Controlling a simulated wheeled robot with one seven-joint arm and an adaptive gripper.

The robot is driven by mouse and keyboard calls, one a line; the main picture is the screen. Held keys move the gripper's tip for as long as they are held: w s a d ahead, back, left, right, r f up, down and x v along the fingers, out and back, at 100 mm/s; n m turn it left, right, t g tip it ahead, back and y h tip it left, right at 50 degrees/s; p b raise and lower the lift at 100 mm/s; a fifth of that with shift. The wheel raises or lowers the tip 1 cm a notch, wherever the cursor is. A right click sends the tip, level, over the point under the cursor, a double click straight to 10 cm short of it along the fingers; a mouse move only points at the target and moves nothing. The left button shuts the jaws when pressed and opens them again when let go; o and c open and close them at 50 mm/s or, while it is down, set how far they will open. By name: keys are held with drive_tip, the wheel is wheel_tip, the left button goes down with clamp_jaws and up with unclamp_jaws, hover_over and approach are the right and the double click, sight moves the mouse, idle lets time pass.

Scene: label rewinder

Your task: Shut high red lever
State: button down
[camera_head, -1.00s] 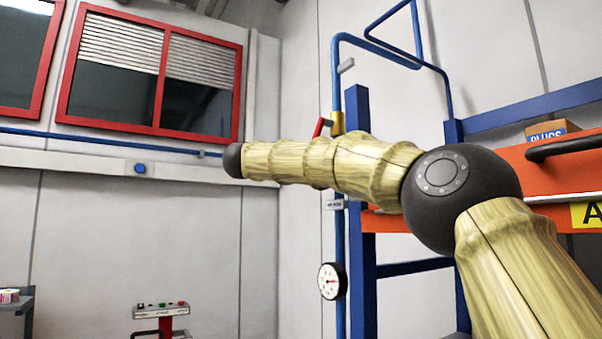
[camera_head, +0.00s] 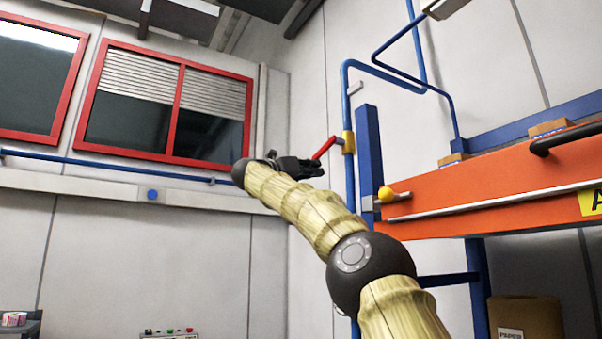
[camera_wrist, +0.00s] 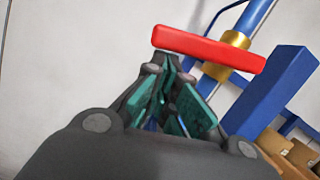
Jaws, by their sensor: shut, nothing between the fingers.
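The red lever (camera_head: 324,148) sticks out from a brass valve (camera_head: 348,142) on an upright blue pipe. In the head view it slopes down and left from the valve. My gripper (camera_head: 318,169) is just below the lever's outer end. In the wrist view the lever (camera_wrist: 208,48) lies crosswise just beyond the fingertips, with the brass valve (camera_wrist: 232,45) behind its right part. My gripper (camera_wrist: 170,66) has its fingers together and empty, pointing at the lever's left part. Whether they touch it I cannot tell.
A blue post (camera_head: 369,160) stands close right of the pipe. An orange beam (camera_head: 480,180) with a yellow knob (camera_head: 385,194) extends right, with cardboard boxes (camera_head: 525,318) below. Red-framed windows (camera_head: 165,105) are on the left wall. Space left of the lever is open.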

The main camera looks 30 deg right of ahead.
drive_tip(key=a+f+b, duration=0.6)
drive_tip(key=a+b, duration=0.1)
drive_tip(key=a, duration=0.3)
drive_tip(key=shift+s+f, duration=0.2)
drive_tip(key=shift+s, duration=0.15)
idle(0.3)
drive_tip(key=shift+a, duration=0.1)
